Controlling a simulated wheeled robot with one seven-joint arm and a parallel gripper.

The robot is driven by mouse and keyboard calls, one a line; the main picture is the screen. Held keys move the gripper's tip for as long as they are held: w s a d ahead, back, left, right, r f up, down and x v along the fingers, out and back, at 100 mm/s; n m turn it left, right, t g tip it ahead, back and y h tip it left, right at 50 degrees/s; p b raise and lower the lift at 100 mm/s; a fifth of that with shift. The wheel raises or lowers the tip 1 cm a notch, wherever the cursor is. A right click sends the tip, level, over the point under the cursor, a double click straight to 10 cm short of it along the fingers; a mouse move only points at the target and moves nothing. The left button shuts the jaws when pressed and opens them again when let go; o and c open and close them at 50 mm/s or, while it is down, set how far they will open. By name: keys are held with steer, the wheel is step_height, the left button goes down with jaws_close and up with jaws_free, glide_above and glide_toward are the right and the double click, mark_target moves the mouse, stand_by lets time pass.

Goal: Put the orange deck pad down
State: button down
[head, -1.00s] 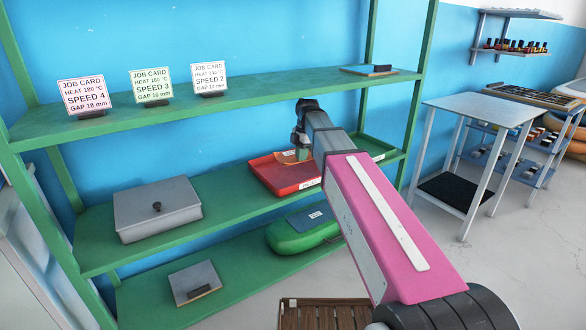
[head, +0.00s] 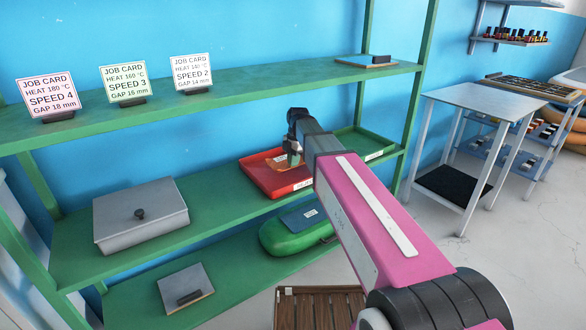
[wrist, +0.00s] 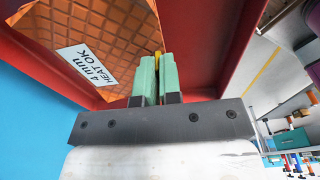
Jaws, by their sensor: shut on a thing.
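The orange deck pad (wrist: 118,28) has a diamond pattern and a white label reading 4 mm HEAT OK in the wrist view. In the head view only a small orange piece of it (head: 295,159) shows, below my gripper (head: 292,148). My gripper's green fingers (wrist: 157,80) are shut on the pad, with a narrow yellow part between them. The red tray (head: 262,178) is on the green middle shelf, under the pad. Its red walls (wrist: 228,40) show on either side of the pad in the wrist view. I cannot tell whether the pad touches the tray floor.
A green tray (head: 372,143) is right of the red one. A grey lidded box (head: 140,215) stands left on the same shelf. The shelf between has free room. The upper shelf (head: 270,88) holds several job cards.

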steer(key=shift+f, duration=1.7)
steer(key=shift+f, duration=0.15)
steer(key=c, duration=1.3)
jaws_free()
step_height(320, 180, up, 12)
steer(key=d, duration=0.1)
steer(key=shift+w, duration=0.35)
steer(key=shift+d, duration=0.15)
